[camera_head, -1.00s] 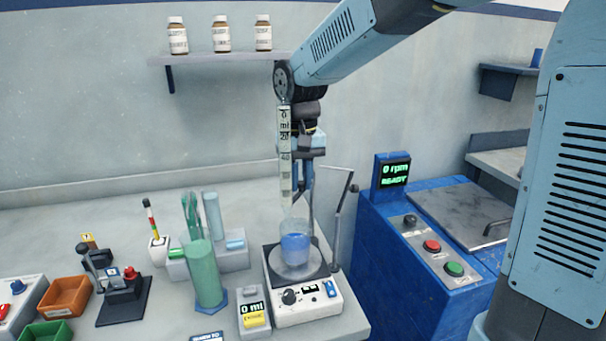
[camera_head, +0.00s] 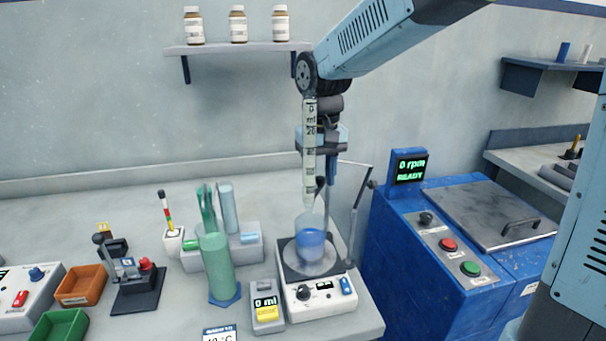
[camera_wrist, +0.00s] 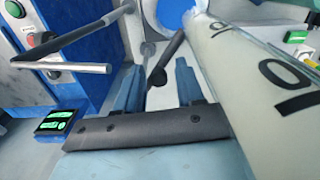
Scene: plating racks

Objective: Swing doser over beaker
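The doser (camera_head: 310,150) is a pale, upright graduated tube with ml marks, with its tip just above the beaker in the head view. It fills the right side of the wrist view (camera_wrist: 245,85). The beaker (camera_head: 311,238) is clear, holds blue liquid and stands on the white stirrer (camera_head: 320,295). My gripper (camera_wrist: 158,88) points down behind the doser, its blue fingers spread apart. In the head view my gripper (camera_head: 332,178) is partly hidden by the doser.
A bent metal arm (camera_head: 358,205) stands right of the beaker. A blue machine (camera_head: 400,240) with buttons and a "0 rpm READY" screen (camera_head: 411,168) is further right. A green cylinder (camera_head: 217,265) and a "0 ml" box (camera_head: 266,308) stand left of the stirrer.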

